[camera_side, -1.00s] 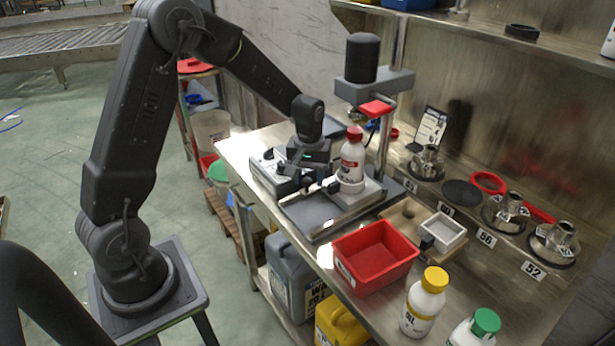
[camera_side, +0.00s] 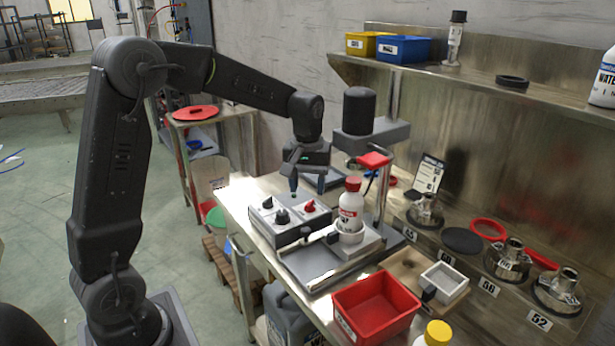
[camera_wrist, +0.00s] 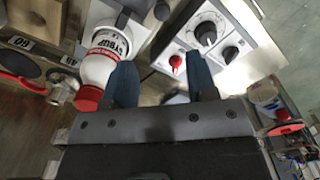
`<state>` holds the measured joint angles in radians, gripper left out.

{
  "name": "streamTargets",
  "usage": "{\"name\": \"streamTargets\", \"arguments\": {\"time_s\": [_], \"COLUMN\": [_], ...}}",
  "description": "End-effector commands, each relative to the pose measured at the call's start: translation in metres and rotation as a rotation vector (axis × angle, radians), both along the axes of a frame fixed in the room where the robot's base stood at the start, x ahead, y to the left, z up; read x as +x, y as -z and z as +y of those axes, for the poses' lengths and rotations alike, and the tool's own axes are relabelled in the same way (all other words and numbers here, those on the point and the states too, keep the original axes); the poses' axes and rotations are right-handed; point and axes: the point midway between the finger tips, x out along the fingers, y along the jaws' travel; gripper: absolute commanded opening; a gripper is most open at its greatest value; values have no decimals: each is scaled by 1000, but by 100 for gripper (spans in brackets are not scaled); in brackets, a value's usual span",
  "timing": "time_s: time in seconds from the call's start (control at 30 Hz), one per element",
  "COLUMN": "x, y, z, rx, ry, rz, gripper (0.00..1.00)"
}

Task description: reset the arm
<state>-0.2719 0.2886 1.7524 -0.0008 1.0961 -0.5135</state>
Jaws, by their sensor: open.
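My gripper (camera_side: 307,188) is open and empty, pointing down above the back of the control box (camera_side: 289,217). The box is grey-white with black knobs and one red knob (camera_side: 310,206). In the wrist view my two blue fingertips (camera_wrist: 163,82) are apart, with the box (camera_wrist: 218,40) beyond them. A white bottle with a red cap (camera_side: 350,204) stands upright in a round holder on the grey fixture plate (camera_side: 310,264). Its label reads "SYRUP" in the wrist view (camera_wrist: 104,55). The bottle is apart from my gripper.
A press stand with a black cylinder (camera_side: 359,110) and red lever (camera_side: 374,160) rises close right of my gripper. A red bin (camera_side: 376,307) is at the front. Metal fittings (camera_side: 507,258) line the right side. A shelf with blue (camera_side: 404,49) and yellow bins is behind.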

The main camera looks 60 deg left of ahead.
Motion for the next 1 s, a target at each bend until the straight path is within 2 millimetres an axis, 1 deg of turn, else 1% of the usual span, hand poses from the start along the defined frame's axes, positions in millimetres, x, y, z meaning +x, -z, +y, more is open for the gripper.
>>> {"name": "streamTargets", "arguments": {"time_s": [0.03,0.1,0.2,0.57,0.67,0.77,0.83,0.9,0.97,1.0], "x": [0,0,0,-1,-5,-18,-35,-56,-75,-88], "y": [-7,-13,-18,-20,-25,-38,-51,-63,-71,-75], "z": [0,0,0,-1,-5,-17,-29,-44,-56,-64], "rx": [0,0,0,1,4,14,26,42,57,68], "ry": [0,0,0,2,22,75,137,215,286,331], "rz": [-1,-1,0,-1,-13,-47,-86,-134,-174,-201], "gripper": [52,52,52,52,52,52,52,52,52,52]}}
